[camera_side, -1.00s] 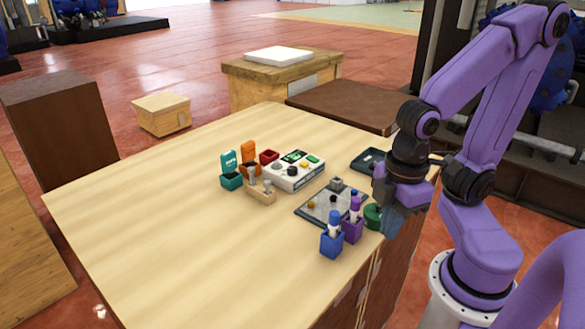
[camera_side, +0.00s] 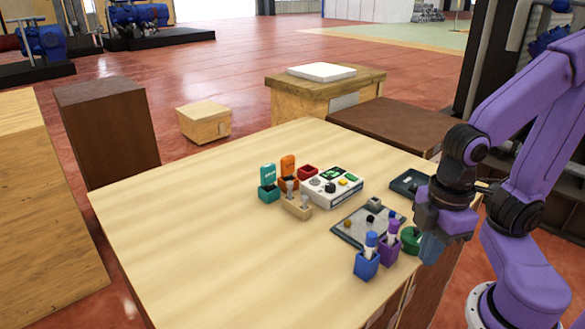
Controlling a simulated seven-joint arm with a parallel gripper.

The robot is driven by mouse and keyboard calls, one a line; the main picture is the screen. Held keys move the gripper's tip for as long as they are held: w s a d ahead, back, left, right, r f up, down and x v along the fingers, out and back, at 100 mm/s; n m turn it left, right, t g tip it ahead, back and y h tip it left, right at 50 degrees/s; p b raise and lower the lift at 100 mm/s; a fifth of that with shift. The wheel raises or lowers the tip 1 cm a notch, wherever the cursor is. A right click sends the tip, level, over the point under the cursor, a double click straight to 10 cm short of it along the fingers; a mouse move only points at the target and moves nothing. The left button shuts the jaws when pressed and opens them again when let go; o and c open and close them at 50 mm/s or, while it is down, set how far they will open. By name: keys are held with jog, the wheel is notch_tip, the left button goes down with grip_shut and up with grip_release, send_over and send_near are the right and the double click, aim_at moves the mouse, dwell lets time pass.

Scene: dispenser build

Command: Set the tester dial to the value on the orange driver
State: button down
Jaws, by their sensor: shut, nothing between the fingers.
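The white tester (camera_side: 333,188) stands in the middle of the table's far part. It has a green display (camera_side: 333,172), a black dial (camera_side: 330,187) and small coloured buttons. The dial setting is too small to read. The orange driver holder (camera_side: 288,172) stands to the left of the tester, with a tall orange piece at its back; any value on it is not legible. My gripper (camera_side: 432,248) hangs at the table's right edge, near the green round piece, well away from the tester. It is shut and empty; its fingertips are hard to make out.
Near the tester are a teal holder (camera_side: 269,186), a red box (camera_side: 308,172) and a wooden stand (camera_side: 297,205). A grey board (camera_side: 360,226), blue holder (camera_side: 367,263), purple holder (camera_side: 389,249) and green round piece (camera_side: 411,240) lie close to my gripper. The table's left side is clear.

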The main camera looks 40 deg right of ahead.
jog(key=c, duration=1.2)
grip_release()
jog(key=shift+w, duration=0.1)
jog(key=o, duration=0.4)
jog(key=shift+m+y, duration=0.6)
jog(key=shift+m, duration=0.2)
jog(key=w+r, duration=0.1)
jog(key=w, duration=0.2)
jog(key=w+r, duration=0.1)
jog(key=w, duration=0.2)
jog(key=w+r, duration=0.1)
jog(key=w, duration=0.2)
jog(key=shift+w+a+r, duration=0.15)
jog(key=shift+c, duration=0.2)
notch_tip(320, 180, up, 7)
jog(key=m+t+y, duration=0.2)
jog(key=t, duration=0.1)
send_over(331, 185)
jog(key=s+d, duration=0.5)
jog(key=x, duration=1.7)
jog(key=shift+d+f, duration=0.25)
jog(key=shift+d, duration=0.1)
jog(key=shift+c, duration=0.4)
grip_shut()
